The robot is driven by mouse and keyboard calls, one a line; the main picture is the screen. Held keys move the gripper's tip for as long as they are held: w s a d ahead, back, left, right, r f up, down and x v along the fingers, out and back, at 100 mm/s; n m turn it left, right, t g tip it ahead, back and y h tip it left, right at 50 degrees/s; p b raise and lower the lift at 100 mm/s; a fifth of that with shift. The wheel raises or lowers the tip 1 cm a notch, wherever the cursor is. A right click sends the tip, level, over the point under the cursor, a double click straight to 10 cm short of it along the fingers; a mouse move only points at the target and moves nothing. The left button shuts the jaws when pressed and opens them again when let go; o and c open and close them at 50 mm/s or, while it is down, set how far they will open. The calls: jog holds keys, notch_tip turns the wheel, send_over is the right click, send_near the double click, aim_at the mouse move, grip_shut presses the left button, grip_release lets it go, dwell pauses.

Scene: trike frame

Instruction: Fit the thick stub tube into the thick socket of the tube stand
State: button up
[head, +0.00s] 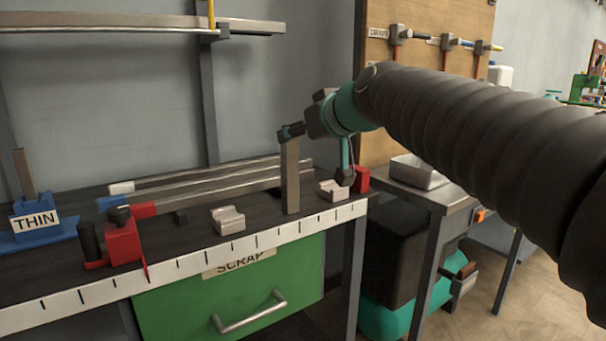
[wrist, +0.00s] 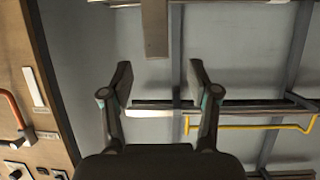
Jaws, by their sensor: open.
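A grey-brown upright tube (head: 290,178), perhaps the thick stub tube, stands near the bench's front edge. It also shows at the top of the wrist view (wrist: 155,28), its free end just past the fingertips, in line with the gap. My gripper (head: 318,153) is open and empty; the wrist view shows both fingers apart (wrist: 160,82). In the head view one dark finger overlaps the tube's top; I cannot tell if they touch. A blue stand (head: 35,222) labelled THIN holds a slim upright tube (head: 24,172) at far left. No thick socket is identifiable.
Pale blocks (head: 228,220) (head: 332,190) sit on either side of the upright tube. A red block (head: 362,178) is at the bench's right end. A metal tray (head: 420,172) stands right. A shelf (head: 100,22) hangs behind.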

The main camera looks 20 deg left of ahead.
aim_at(289, 152)
jog(key=x, duration=0.6)
jog(key=shift+w+f+p, duration=0.15)
jog(key=shift+w+p, duration=0.15)
jog(key=shift+p, duration=0.1)
grip_shut()
